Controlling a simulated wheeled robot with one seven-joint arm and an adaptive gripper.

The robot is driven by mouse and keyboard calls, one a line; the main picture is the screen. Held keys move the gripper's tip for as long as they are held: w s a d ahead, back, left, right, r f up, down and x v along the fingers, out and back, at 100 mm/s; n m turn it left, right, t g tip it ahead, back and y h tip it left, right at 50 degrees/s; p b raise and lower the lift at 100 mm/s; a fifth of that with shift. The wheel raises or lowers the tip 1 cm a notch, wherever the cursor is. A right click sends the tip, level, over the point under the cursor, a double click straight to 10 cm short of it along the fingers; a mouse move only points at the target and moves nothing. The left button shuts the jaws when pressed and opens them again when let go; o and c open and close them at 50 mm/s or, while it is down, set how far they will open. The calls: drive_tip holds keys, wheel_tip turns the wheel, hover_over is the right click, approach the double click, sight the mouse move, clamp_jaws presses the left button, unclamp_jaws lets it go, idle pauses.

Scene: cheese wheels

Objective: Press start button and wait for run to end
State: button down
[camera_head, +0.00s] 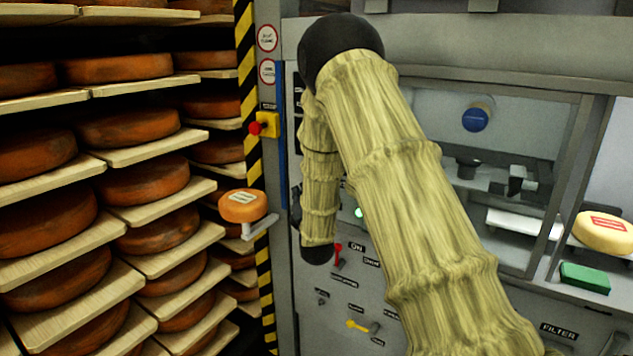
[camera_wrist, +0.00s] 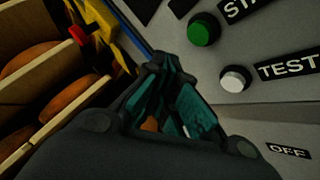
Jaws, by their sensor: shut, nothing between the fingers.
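The green start button (camera_wrist: 203,29) is at the top of the wrist view, on the grey panel beside a partly cut-off label beginning "STA". A white button (camera_wrist: 235,78) labelled TEST is below and right of it. My gripper (camera_wrist: 162,62) is shut and empty. Its tips appear left of and below the green button in the wrist view, and I cannot tell their distance from the panel. In the head view my sleeved arm hides the gripper and much of the panel.
Shelves of orange cheese wheels (camera_head: 150,189) fill the left. A red knob on a yellow box (camera_head: 264,125) is beside the striped post. Red (camera_head: 338,255) and yellow (camera_head: 357,325) switches sit low on the panel. A pale cheese (camera_head: 604,233) and green block (camera_head: 585,277) are at right.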

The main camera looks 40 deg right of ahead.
drive_tip(key=shift+s+a, duration=0.35)
drive_tip(key=shift+a, duration=0.5)
